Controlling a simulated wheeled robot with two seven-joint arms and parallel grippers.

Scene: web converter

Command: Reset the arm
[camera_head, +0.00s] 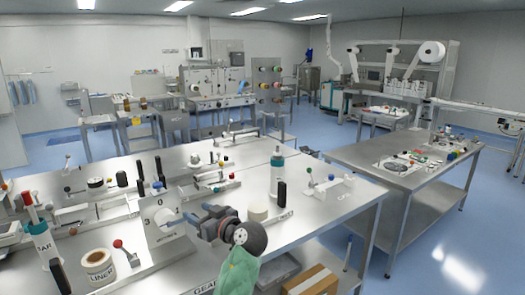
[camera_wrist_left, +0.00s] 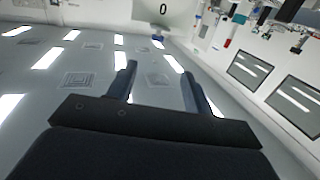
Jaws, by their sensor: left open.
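My left gripper (camera_head: 202,222) is over the near steel bench (camera_head: 320,215), in the lower middle of the head view. The gripper overlaps the block's right edge in this view; contact cannot be told. In the left wrist view the two fingers (camera_wrist_left: 158,72) are spread with nothing between them. My right gripper is not in view.
A roll labelled LINER (camera_head: 98,267) and a red-knobbed lever (camera_head: 126,252) stand left of the block. A cardboard box (camera_head: 310,282) is below the bench edge. Another bench (camera_head: 385,170) stands across an aisle.

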